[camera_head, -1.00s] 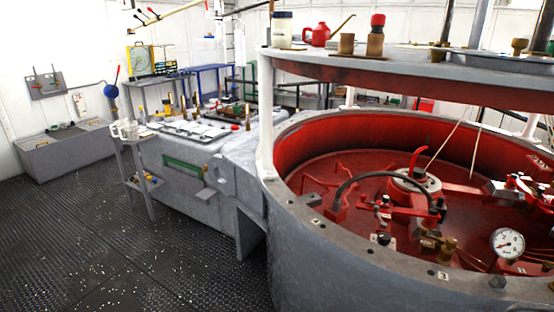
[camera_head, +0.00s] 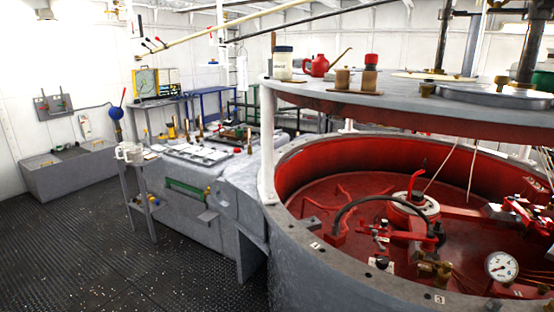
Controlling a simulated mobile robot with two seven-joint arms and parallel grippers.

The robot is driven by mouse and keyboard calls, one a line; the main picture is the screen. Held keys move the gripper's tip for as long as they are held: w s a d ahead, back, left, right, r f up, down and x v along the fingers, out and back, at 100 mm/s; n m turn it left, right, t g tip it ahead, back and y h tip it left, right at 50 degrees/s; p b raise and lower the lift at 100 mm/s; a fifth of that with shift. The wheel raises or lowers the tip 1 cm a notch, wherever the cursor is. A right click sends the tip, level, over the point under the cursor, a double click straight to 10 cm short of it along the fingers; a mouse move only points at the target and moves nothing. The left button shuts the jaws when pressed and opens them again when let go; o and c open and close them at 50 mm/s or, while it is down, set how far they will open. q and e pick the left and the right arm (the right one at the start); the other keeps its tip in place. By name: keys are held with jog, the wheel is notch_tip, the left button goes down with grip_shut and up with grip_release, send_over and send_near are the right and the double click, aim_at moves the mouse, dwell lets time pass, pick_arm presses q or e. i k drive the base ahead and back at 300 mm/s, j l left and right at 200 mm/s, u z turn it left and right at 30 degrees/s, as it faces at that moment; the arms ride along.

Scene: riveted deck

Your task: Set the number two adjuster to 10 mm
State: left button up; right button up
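The red-lined round tank (camera_head: 330,270) with a grey rim fills the right half of the view. Small plates sit along its rim. One plate (camera_head: 440,299) reads 3; another plate (camera_head: 315,245) is too small to read surely. Brass fittings (camera_head: 435,268) and a white-faced dial gauge (camera_head: 501,266) sit inside near the front rim. I cannot tell which fitting is the number two adjuster, and no millimetre setting is readable. Neither of my grippers is in view.
A round grey shelf (camera_head: 420,107) above the tank holds a jar (camera_head: 283,62), a red oil can (camera_head: 318,65) and other items. A grey bench (camera_head: 180,200) and small stand (camera_head: 140,205) are left of the tank. Dark floor (camera_head: 70,250) lies clear at front left.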

aim_at(382, 262)
jog(key=i+l+z, duration=0.15)
jog(key=l, duration=0.25)
jog(key=i+l+z, duration=0.15)
jog(key=l, duration=0.25)
jog(key=i+l+z, duration=0.1)
jog(key=i+l, duration=0.15)
jog(key=i+l+z, duration=0.15)
jog(key=l, duration=0.3)
